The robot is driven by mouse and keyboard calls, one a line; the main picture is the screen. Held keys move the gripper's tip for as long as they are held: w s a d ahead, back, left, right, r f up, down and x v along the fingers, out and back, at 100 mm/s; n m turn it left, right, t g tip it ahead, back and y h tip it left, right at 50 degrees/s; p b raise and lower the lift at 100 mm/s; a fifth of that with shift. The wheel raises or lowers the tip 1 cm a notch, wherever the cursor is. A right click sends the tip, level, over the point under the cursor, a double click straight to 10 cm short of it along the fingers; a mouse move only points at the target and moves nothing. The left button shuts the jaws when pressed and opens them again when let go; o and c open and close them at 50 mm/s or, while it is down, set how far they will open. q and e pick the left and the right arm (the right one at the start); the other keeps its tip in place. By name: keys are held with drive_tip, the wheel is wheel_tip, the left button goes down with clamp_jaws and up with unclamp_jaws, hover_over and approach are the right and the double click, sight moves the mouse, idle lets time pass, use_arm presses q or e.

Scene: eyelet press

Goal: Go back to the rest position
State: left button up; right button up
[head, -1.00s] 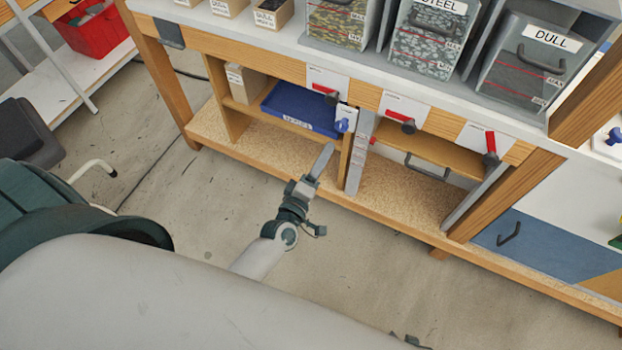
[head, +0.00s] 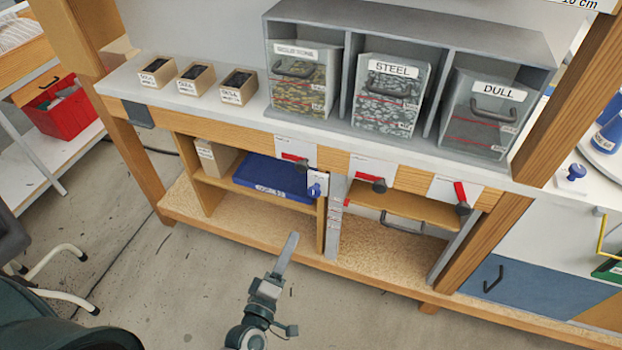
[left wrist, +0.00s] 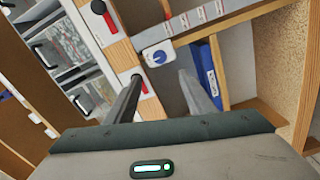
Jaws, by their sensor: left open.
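My left gripper (head: 289,248) is in front of the wooden workbench (head: 440,298), over the floor in the head view. Its fingers overlap in that view. In the left wrist view the left gripper (left wrist: 158,92) shows its two fingers apart, with nothing between them. Beyond the fingers are the bench's front edge, a white plate with a blue knob (left wrist: 158,56) and part of a blue tray (left wrist: 208,75). My right gripper is in neither view.
Drawers labelled STEEL (head: 388,100) and DULL (head: 482,118) sit in a grey rack (head: 350,35) on the bench. Small boxes (head: 196,78) stand left of it. Red-handled levers (head: 372,180) stick out of the bench front. A red bin (head: 65,112) is at left. Floor before the bench is clear.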

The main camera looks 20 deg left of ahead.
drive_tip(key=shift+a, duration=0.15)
use_arm(q)
drive_tip(key=s+d+f+m+g+h, duration=0.1)
drive_tip(key=s+f+m+g, duration=0.2)
drive_tip(key=f, duration=0.4)
drive_tip(key=s+d+f+m+g+p, duration=0.1)
drive_tip(key=s+f+m+g, duration=0.1)
drive_tip(key=f+m, duration=0.35)
drive_tip(key=s+d+f+m+g+h, duration=0.1)
drive_tip(key=s+d+f+m+g, duration=0.15)
drive_tip(key=f, duration=0.55)
drive_tip(key=s+a+f+m+g, duration=0.2)
drive_tip(key=s+f+m, duration=0.1)
drive_tip(key=s+f, duration=0.3)
drive_tip(key=s+a+f+m+g+y+p, duration=0.1)
drive_tip(key=s+a+f+m+g, duration=0.1)
drive_tip(key=s+f, duration=0.4)
drive_tip(key=shift+s+f+m+g, duration=0.25)
drive_tip(key=shift+f+m+g, duration=0.35)
drive_tip(key=shift+f, duration=0.15)
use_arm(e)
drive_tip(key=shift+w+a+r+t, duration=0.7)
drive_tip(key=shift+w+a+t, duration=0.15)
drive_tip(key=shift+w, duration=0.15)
